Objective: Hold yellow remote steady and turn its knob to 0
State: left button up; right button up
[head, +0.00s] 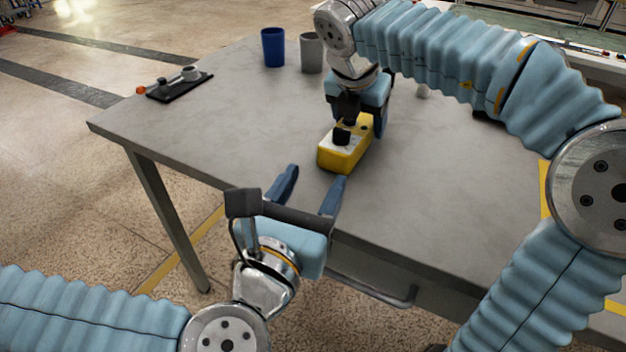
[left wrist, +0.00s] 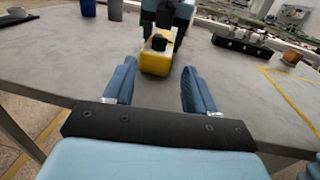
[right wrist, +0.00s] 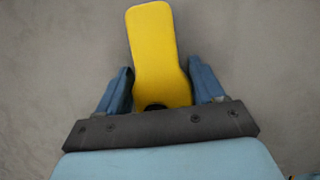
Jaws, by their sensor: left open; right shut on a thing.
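The yellow remote (head: 345,160) is near the front middle of the table, its pale top panel facing up. A black knob (head: 341,137) stands on that panel; its setting is too small to read. My right gripper (right wrist: 160,85) comes from above and is shut on the remote's body, one finger on each side. I cannot tell whether the remote touches the table. My left gripper (head: 314,176) is open and empty at the front table edge, its fingers pointing at the remote's near end. The remote (left wrist: 154,65) and knob (left wrist: 159,42) also show ahead in the left wrist view.
A blue cup (head: 273,47) and a grey cup (head: 311,52) stand at the back. A black tray (head: 180,86) with small items lies at the far left. A rack (left wrist: 243,46) with several pieces stands at the back right in the left wrist view. The table (head: 230,130) left of the remote is clear.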

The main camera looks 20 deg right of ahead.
aim_at(342, 133)
pick_arm(q)
jog(key=x, duration=1.1)
jog(key=shift+w+d, duration=0.1)
grip_shut()
jog(key=n+y, duration=0.1)
jog(key=t+y, duration=0.1)
jog(key=n+t+y, duration=0.1)
jog(key=shift+s+d+n, duration=0.3)
jog(key=shift+d, duration=0.05)
jog(key=shift+n+t+y, duration=0.8)
jog(key=shift+n+y, duration=0.2)
jog(key=shift+y, duration=0.6)
